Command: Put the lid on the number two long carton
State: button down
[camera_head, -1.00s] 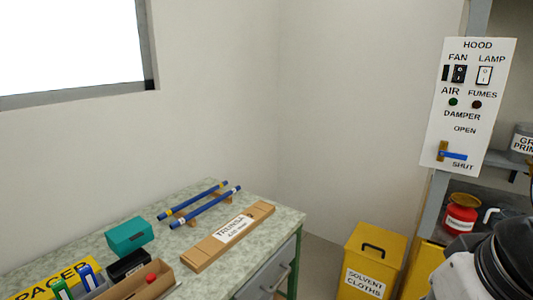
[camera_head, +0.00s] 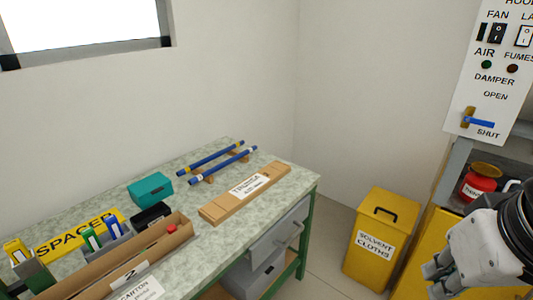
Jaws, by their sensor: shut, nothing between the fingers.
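The long carton marked 2 (camera_head: 85,279) is an open brown cardboard box at the lower left of the table, partly cut off by the frame's bottom edge. A red-ended thing (camera_head: 171,227) shows inside near its far end. A long flat cardboard piece (camera_head: 221,209) with a white printed label, which looks like the lid, lies on the table to the right of the carton, apart from it. My gripper (camera_head: 433,283) is at the lower right, away from the table and both cardboard things. It is shut and empty.
Two blue rods (camera_head: 222,156) rest on wooden supports behind the flat piece. A teal box (camera_head: 150,188), a black box (camera_head: 151,215) and a yellow spacer sign (camera_head: 85,234) stand left. A yellow solvent-cloths bin (camera_head: 380,240) and a hood panel (camera_head: 493,70) are right of the table.

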aim_at(68, 288)
jog(key=u, duration=1.45)
jog(key=z, duration=0.95)
jog(key=i+l+u, duration=0.1)
jog(key=u, duration=0.55)
jog(key=i+l+u, duration=0.15)
jog(key=l, duration=0.15)
jog(key=i+l+u, duration=0.3)
jog(key=l, duration=0.35)
jog(key=i+l+u, duration=0.1)
jog(key=l, duration=0.2)
jog(key=i+l, duration=0.15)
jog(key=l, duration=0.2)
jog(key=i+l, duration=0.1)
jog(key=l, duration=0.25)
